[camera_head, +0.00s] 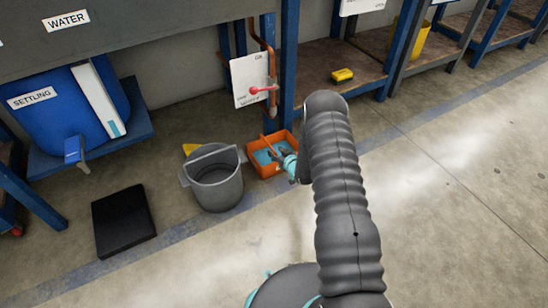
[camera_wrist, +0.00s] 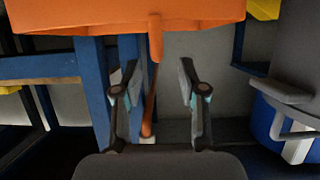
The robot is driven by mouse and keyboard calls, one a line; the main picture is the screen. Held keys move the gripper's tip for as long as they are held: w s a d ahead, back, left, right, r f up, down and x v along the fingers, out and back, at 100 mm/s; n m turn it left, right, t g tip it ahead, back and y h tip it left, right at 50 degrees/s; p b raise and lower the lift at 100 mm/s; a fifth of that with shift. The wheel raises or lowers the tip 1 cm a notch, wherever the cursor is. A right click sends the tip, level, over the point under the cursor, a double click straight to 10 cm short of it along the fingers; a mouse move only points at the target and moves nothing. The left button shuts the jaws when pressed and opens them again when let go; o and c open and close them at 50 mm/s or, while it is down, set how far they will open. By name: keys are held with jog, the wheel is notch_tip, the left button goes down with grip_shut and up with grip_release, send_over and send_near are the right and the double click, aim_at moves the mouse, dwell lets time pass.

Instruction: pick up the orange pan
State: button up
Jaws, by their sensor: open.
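The orange pan (camera_head: 264,171) stands on the floor beside the grey bucket, with something light blue inside it. In the wrist view the pan (camera_wrist: 90,14) fills the top edge, and a narrow orange tab or handle (camera_wrist: 155,38) sticks down from its middle. My gripper (camera_head: 281,157) is at the pan's right part in the head view, and my forearm hides some of that side. In the wrist view my gripper (camera_wrist: 158,68) has its two fingers wide apart, with the tab's end between or just beyond the tips. I cannot tell whether they touch; nothing is clamped.
A grey bucket (camera_head: 217,187) stands close to the pan's left, with a bit of yellow behind it. A black slab (camera_head: 123,220) lies further left. A blue settling tank (camera_head: 70,110), blue rack posts and a copper pipe (camera_head: 269,60) stand behind. Open floor lies right.

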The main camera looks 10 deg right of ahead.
aim_at(271, 147)
jog(key=shift+r+b+x, duration=0.15)
jog(key=shift+x, duration=1.6)
jog(key=shift+r+b+x, duration=0.15)
jog(key=shift+x, duration=1.65)
jog(key=shift+w, duration=0.15)
grip_shut()
jog(key=shift+r, duration=0.15)
